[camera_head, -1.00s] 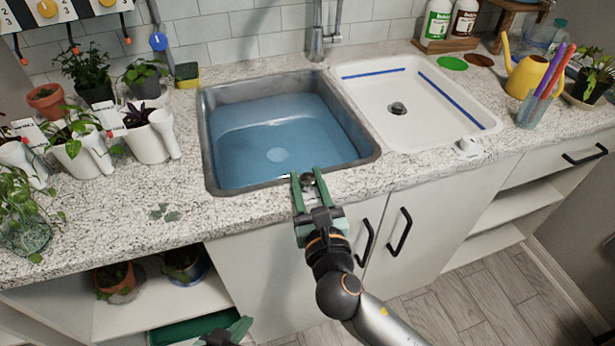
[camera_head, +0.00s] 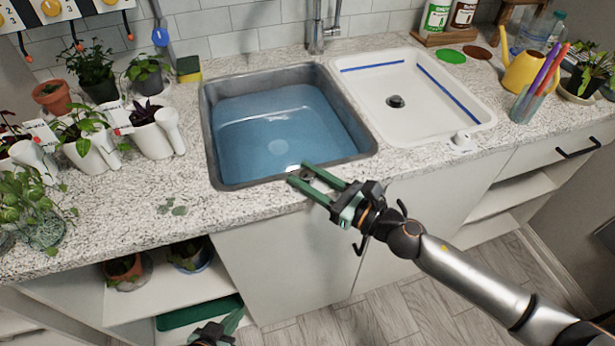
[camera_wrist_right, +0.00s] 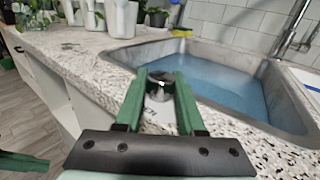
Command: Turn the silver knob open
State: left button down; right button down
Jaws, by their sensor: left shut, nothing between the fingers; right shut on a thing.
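The silver knob (camera_head: 306,175) sits on the counter at the front rim of the metal sink (camera_head: 214,160), which holds bluish water. My right gripper (camera_head: 299,174) reaches in from the right, with its green fingers on both sides of the knob, shut on it. In the right wrist view the knob (camera_wrist_right: 160,86) shows between the two fingers, its top shiny. The fingers partly hide it in the head view. My left gripper (camera_head: 224,326) is low at the bottom edge, below the counter, shut and empty, away from the knob.
Potted plants (camera_head: 85,135) crowd the left counter. A yellow watering can (camera_head: 525,72) stands at the right. The counter left of the sink front is mostly bare.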

pick_arm(q)
jog(key=shift+w+d+r, duration=0.2)
jog(key=shift+w, duration=0.3)
pick_arm(e)
jog(key=shift+n+g+y, duration=0.3)
jog(key=shift+g, duration=0.1)
jog(key=shift+r, duration=0.1)
jog(key=c, duration=0.5)
grip_release()
pick_arm(q)
jog(key=shift+s+f, duration=0.1)
jog(key=shift+s, duration=0.1)
pick_arm(e)
jog(key=shift+s+d, duration=0.15)
jog(key=shift+d, duration=0.05)
pick_arm(q)
jog(key=shift+w+d+f+b, duration=0.55)
jog(key=shift+d+f+b, duration=0.3)
jog(key=shift+b, duration=1.05)
pick_arm(e)
jog(key=shift+v, duration=6)
